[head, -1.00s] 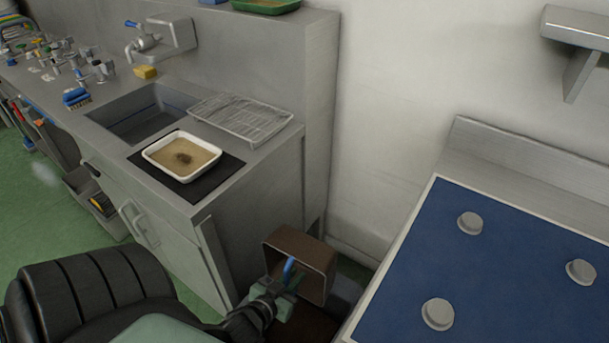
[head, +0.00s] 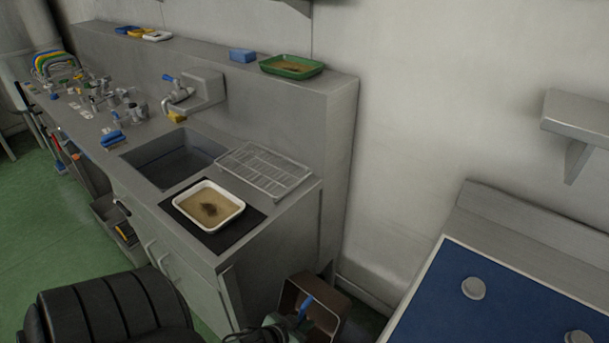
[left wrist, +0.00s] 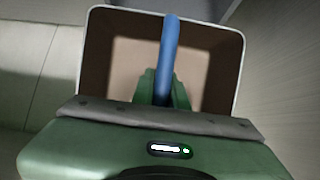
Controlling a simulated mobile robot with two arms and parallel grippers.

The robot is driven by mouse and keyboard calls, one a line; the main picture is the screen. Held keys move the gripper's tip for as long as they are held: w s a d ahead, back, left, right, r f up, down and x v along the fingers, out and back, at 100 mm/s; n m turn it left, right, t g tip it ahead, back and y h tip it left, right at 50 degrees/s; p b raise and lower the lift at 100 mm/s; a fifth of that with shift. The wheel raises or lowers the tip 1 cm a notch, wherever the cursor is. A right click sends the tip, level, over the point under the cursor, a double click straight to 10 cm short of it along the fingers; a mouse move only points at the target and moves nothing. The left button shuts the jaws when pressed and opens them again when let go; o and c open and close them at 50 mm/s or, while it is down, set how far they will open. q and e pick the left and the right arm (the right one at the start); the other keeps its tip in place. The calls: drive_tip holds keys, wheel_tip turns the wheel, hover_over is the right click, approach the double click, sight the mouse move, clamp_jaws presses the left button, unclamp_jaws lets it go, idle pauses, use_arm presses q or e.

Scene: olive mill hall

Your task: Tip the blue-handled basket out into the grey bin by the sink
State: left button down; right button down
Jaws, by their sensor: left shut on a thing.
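The basket (head: 289,298) is a brown open box with a pale rim, low at the bottom of the head view, beside the end of the sink counter. Its blue handle (head: 306,304) is between the fingers of my left gripper (head: 302,316), which is shut on it. In the left wrist view the basket (left wrist: 98,62) has its mouth facing the camera, and the inside that shows looks bare. The handle (left wrist: 170,48) crosses it, and the gripper (left wrist: 161,90) hides the lower part. I cannot clearly make out the grey bin. My right gripper is not in view.
The counter holds a sink (head: 172,160), a wire rack (head: 265,170) and a white tray (head: 209,204) with brownish contents on a dark mat. A green tray (head: 291,67) is on the ledge. A blue-topped table (head: 500,300) stands at the right.

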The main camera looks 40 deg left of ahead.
sight(307, 300)
use_arm(q)
drive_tip(key=r+g+p, duration=0.1)
drive_tip(key=g+p, duration=0.1)
drive_tip(key=r+m+g+p, duration=0.1)
drive_tip(key=r+g+p, duration=0.1)
drive_tip(key=r+g+h+p, duration=0.1)
drive_tip(key=r+g+p, duration=0.1)
drive_tip(key=shift+w+a+m, duration=0.25)
drive_tip(key=shift+a+m, duration=0.05)
drive_tip(key=shift+r+m+g, duration=0.3)
drive_tip(key=shift+r+g, duration=0.15)
drive_tip(key=shift+g, duration=0.55)
drive_tip(key=shift+w+d+r+g, duration=0.1)
drive_tip(key=shift+r+g, duration=0.45)
drive_tip(key=shift+g, duration=0.05)
drive_tip(key=shift+r+m+g+p, duration=0.3)
drive_tip(key=shift+g+p, duration=0.15)
drive_tip(key=shift+g, duration=0.05)
drive_tip(key=shift+w+r+m+g+y, duration=0.15)
drive_tip(key=shift+r+m+g+y, duration=0.15)
drive_tip(key=shift+r+g, duration=0.5)
drive_tip(key=shift+g, duration=0.8)
drive_tip(key=shift+r+m+g+y+b, duration=0.3)
drive_tip(key=shift+r+g+y+b, duration=0.1)
drive_tip(key=shift+g, duration=0.1)
